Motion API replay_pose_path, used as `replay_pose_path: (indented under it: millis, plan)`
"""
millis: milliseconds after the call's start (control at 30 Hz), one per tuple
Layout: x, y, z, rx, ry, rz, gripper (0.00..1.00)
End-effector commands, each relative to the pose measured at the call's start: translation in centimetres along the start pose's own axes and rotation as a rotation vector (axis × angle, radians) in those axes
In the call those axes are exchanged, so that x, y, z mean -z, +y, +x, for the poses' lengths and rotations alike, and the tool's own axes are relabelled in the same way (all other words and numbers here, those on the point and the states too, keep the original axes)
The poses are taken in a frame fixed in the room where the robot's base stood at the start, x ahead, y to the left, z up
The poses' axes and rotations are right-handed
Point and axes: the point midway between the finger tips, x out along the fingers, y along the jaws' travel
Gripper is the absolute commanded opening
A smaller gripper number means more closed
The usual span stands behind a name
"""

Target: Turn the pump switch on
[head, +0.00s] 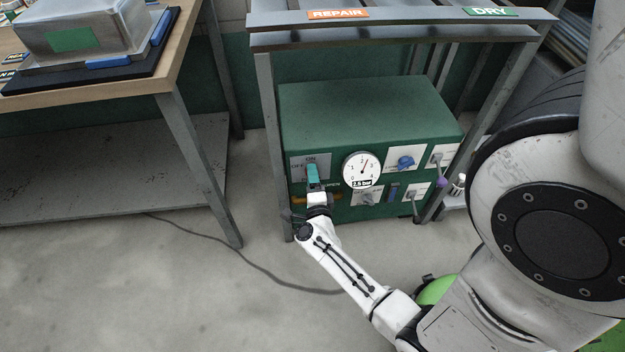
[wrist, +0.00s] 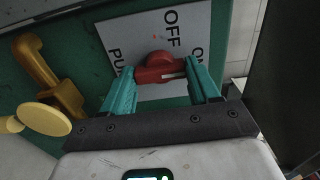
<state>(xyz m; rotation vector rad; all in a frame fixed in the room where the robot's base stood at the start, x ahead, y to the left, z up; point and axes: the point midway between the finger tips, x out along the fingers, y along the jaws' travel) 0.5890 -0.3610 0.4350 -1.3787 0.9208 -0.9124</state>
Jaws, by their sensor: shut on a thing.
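The pump switch is a red knob (wrist: 160,70) on a white plate (wrist: 195,30) lettered OFF, ON and PUMP. In the wrist view OFF is above the knob, ON to the right, PUMP to the left. The knob's bar lies crosswise, with a pale line on its right part, toward ON. My gripper (wrist: 162,85) has its teal fingers on either side of the bar, shut on it. In the head view my gripper (head: 314,178) reaches the plate (head: 296,165) at the green box's left front and hides the knob.
A round gauge (head: 361,169), marked 2.5 bar, is right of the plate. A blue knob (head: 405,162) and other switches are farther right. A yellow handle (wrist: 50,78) is close on the left. The rack's leg (head: 270,130) stands beside the box (head: 370,110).

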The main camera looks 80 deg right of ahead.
Motion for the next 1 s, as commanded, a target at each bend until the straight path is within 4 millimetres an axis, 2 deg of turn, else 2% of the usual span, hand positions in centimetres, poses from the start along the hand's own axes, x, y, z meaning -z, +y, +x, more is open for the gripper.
replay_pose_path:
  millis: [533,567,800,1000]
  plan:
    - [0.06,0.12,-0.08,-0.003,0.001,0.027,0.3]
    - [0.06,0.12,-0.08,-0.003,0.001,0.027,0.61]
    - [0.04,0.07,-0.04,-0.002,0.0,0.026,0.84]
    - [0.03,0.04,-0.02,-0.001,0.0,0.025,0.86]
